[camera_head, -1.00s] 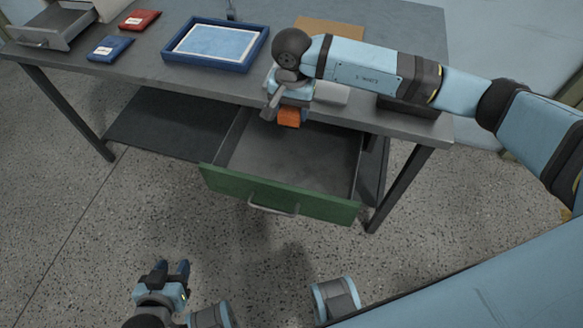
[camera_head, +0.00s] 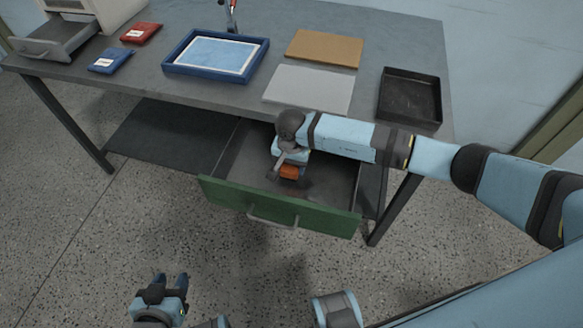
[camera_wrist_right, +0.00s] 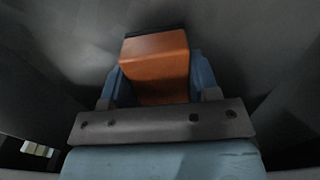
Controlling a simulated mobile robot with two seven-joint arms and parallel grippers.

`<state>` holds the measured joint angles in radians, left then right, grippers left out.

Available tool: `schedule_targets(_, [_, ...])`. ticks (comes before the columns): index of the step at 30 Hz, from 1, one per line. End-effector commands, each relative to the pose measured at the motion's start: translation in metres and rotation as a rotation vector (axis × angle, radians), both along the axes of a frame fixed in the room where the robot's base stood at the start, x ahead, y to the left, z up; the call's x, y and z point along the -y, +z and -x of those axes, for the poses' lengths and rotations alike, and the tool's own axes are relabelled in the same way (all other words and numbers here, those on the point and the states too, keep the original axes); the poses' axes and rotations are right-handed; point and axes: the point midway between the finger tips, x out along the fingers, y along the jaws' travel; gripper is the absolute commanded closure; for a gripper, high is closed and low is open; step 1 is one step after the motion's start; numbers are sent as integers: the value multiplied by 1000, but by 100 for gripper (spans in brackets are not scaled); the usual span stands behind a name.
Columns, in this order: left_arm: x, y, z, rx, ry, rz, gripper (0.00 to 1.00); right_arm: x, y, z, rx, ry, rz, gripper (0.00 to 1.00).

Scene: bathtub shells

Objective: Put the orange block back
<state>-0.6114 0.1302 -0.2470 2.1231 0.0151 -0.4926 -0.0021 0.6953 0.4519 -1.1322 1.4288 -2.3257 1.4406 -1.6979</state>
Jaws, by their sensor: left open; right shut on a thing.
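The orange block (camera_head: 289,171) is held in my right gripper (camera_head: 288,168), down inside the open drawer with the green front (camera_head: 280,207). In the right wrist view the orange block (camera_wrist_right: 156,62) sits between the two blue fingers of my right gripper (camera_wrist_right: 155,80), with grey drawer surfaces around it. I cannot tell whether the block touches the drawer floor. My left gripper (camera_head: 170,284) is open and empty, low over the floor in front of the table.
The grey table (camera_head: 150,70) carries a blue-framed tray (camera_head: 170,68), a red packet (camera_head: 141,33), a blue packet (camera_head: 109,60), a brown sheet (camera_head: 324,48), a light grey sheet (camera_head: 310,90) and a black tray (camera_head: 410,97). A small drawer (camera_head: 50,45) stands open at the far left.

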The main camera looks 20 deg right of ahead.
Motion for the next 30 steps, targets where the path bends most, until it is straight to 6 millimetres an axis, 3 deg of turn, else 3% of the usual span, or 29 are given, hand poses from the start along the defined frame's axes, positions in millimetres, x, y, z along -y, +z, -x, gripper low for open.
schedule_targets(3, [0, -1, 0, 1, -1, -1, 57, 0, -17, 1, -3, 0, 1, 67])
schedule_targets(14, [0, -5, 0, 1, -2, -2, 57, 0, -22, 0, 0, 1, 0, 67])
schedule_targets(15, [0, -4, 0, 2, -3, -2, 57, 0, -21, 0, 0, 0, 0, 40])
schedule_targets(18, [0, -4, 0, 1, -3, -3, 57, 0, -20, 0, 0, 0, 0, 19])
schedule_targets(30, [1, 1, 1, 0, -2, 0, 57, 0, -10, -1, 1, 1, 0, 19])
